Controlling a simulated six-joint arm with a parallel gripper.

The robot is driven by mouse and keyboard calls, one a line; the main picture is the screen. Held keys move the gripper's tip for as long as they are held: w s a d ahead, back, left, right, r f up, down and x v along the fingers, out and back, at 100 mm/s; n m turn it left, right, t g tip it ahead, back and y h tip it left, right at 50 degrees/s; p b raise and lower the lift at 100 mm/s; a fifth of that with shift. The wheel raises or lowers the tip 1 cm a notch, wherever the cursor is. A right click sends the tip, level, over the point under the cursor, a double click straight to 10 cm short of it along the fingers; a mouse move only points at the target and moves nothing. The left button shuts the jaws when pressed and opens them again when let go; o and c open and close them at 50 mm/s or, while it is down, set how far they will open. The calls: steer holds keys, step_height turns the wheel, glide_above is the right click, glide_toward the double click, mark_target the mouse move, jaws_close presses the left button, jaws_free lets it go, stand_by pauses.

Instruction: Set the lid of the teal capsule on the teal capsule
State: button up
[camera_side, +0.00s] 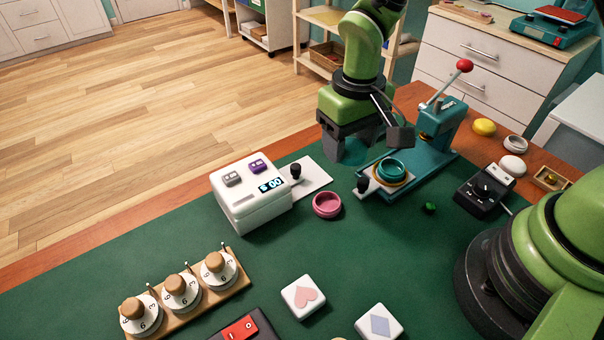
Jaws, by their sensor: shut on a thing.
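My gripper (352,153) hangs to the left of the teal press, shut on the teal lid (353,150). The lid is partly hidden by the fingers and appears to be held above the mat. The teal capsule (391,168) is a small round open cup. It sits in a brass-coloured ring on the base of the teal press, to the right of my gripper. The lid and the capsule are apart.
The teal press (433,137) has a raised lever with a red knob. A white box with a display (249,196), a pink cup (327,205) and a small green thing (429,208) stand nearby. A black dial box (484,192) is at right.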

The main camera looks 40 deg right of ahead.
steer(key=m, duration=0.2)
glide_toward(389, 171)
steer(key=shift+f, duration=2.55)
steer(key=shift+f, duration=0.6)
steer(key=o, duration=0.6)
steer(key=shift+r, duration=5.5)
